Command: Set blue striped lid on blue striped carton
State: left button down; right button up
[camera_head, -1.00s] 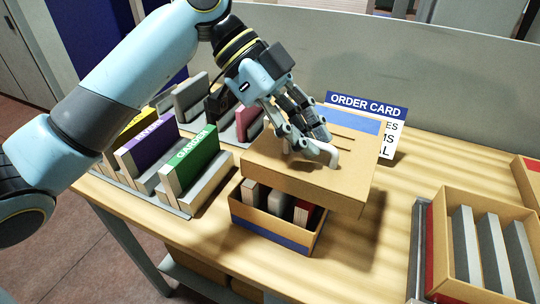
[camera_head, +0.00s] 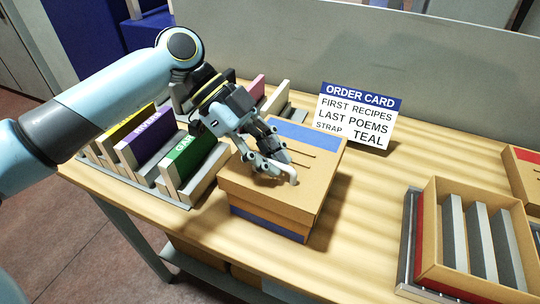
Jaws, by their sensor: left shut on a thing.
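The blue striped lid (camera_head: 310,178) is a cardboard lid with a blue band across its far end and dark slots. It sits over the blue striped carton (camera_head: 268,226), whose lower wall with a blue stripe shows beneath it. The carton's inside is hidden. My left gripper (camera_head: 280,172) is above the lid, shut on a pale handle on its top. Whether the lid is fully seated I cannot tell. My right gripper is not in view.
Books in a rack, with purple (camera_head: 146,142) and green (camera_head: 190,156) spines, stand left of the carton. An order card (camera_head: 357,116) stands behind. An open carton with grey dividers (camera_head: 437,245) is at the right. Bare table (camera_head: 365,220) lies between.

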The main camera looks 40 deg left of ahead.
pick_arm(q)
jog(key=shift+f, duration=0.25)
jog(key=c, duration=1.4)
grip_release()
jog(key=shift+o, duration=0.2)
jog(key=shift+r, duration=0.3)
jog(key=v, duration=1.2)
jog(key=shift+b, duration=0.35)
